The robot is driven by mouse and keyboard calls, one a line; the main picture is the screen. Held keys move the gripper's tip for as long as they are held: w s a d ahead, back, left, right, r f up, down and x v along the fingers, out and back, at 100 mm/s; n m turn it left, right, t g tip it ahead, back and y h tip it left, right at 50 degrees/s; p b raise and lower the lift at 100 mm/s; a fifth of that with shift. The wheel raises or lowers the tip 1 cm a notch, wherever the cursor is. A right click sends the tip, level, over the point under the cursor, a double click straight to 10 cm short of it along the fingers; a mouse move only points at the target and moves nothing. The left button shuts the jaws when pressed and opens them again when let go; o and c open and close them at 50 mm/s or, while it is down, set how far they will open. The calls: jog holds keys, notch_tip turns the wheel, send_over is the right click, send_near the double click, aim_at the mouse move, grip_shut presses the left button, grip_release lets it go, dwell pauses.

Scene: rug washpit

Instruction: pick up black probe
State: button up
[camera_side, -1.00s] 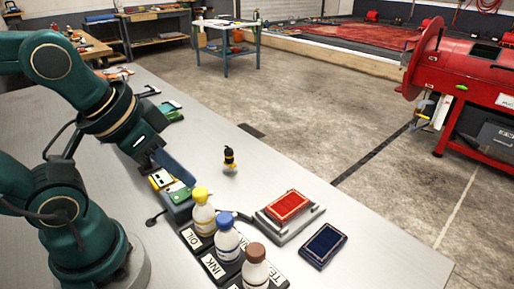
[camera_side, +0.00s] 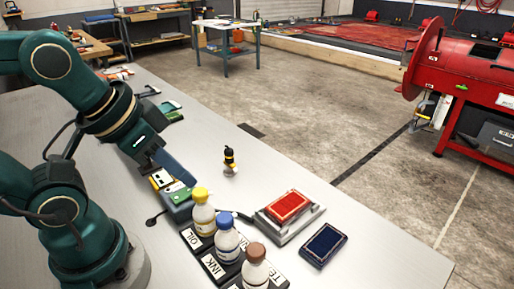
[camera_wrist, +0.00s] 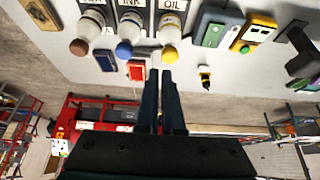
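A thin black rod-like thing (camera_side: 240,215), which may be the black probe, shows partly behind the yellow-capped bottle in the side view, beside the scale-like grey base. A black cable end (camera_side: 153,220) lies left of the blue-cased meter; I cannot tell if it is part of the probe.
Bottles with yellow (camera_side: 201,195), blue (camera_side: 225,220) and brown (camera_side: 254,252) caps stand in a labelled rack. A grey base (camera_side: 302,218) carries a red pad (camera_side: 287,206). A dark blue pad (camera_side: 323,244) and a small black-and-yellow item (camera_side: 229,160) sit nearby. The right table edge is clear.

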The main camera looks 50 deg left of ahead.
jog(key=o, duration=0.8)
jog(key=shift+r, duration=0.1)
jog(key=w+a+r, duration=0.1)
jog(key=w+r, duration=0.4)
jog(key=n+g, duration=0.2)
jog(key=g, duration=0.3)
send_over(229, 149)
jog(key=d, duration=0.2)
notch_tip(229, 149, down, 9)
jog(key=shift+n+g, duration=0.3)
jog(key=shift+n, duration=0.1)
jog(key=f, duration=0.1)
jog(key=a+f, duration=0.1)
jog(key=f, duration=0.2)
jog(key=shift+a, duration=0.4)
jog(key=shift+f, duration=2.4)
